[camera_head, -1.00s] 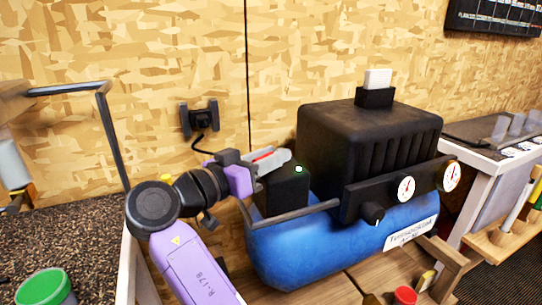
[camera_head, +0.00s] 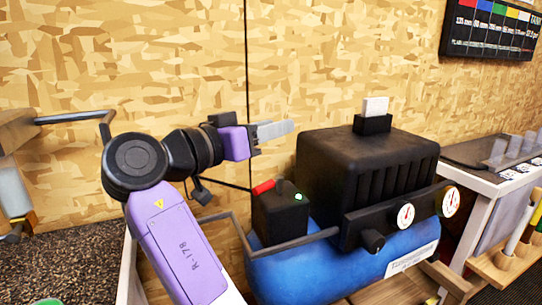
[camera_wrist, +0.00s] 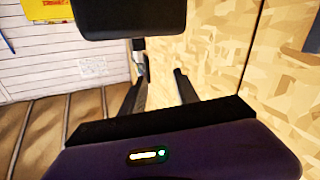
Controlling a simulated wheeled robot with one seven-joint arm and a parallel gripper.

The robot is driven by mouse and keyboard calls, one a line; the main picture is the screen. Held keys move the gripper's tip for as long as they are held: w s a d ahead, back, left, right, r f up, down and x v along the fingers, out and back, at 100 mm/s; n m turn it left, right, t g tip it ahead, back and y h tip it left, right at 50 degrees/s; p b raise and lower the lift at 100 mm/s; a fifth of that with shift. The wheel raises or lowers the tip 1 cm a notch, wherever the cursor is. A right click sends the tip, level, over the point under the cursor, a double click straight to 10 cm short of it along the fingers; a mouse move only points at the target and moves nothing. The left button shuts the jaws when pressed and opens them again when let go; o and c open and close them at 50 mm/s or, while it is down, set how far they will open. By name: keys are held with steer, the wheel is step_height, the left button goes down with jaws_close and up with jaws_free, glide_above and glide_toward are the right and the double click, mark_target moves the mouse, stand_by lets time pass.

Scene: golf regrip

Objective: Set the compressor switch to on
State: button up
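The compressor has a blue tank (camera_head: 300,268) with a black motor housing (camera_head: 365,165). A small black switch box (camera_head: 281,217) sits at its left end. On its top are a red lever (camera_head: 263,187), leaning left, and a lit green lamp (camera_head: 298,197). My gripper (camera_head: 285,129) is in the air above and behind the switch box, clear of the lever, its grey fingers pointing right. In the wrist view its two dark fingers (camera_wrist: 160,92) stand apart with nothing visible between them. The compressor is not recognisable in the wrist view.
The wood-chip wall (camera_head: 350,60) is close behind my gripper. A black handle bar (camera_head: 290,243) crosses in front of the switch box. Two gauges (camera_head: 406,214) are on the front. A workbench (camera_head: 490,155) stands to the right. The air above the compressor is free.

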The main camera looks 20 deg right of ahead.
step_height(320, 180, up, 8)
steer(key=shift+p, duration=0.3)
steer(key=shift+r, duration=0.1)
steer(key=shift+c, duration=0.3)
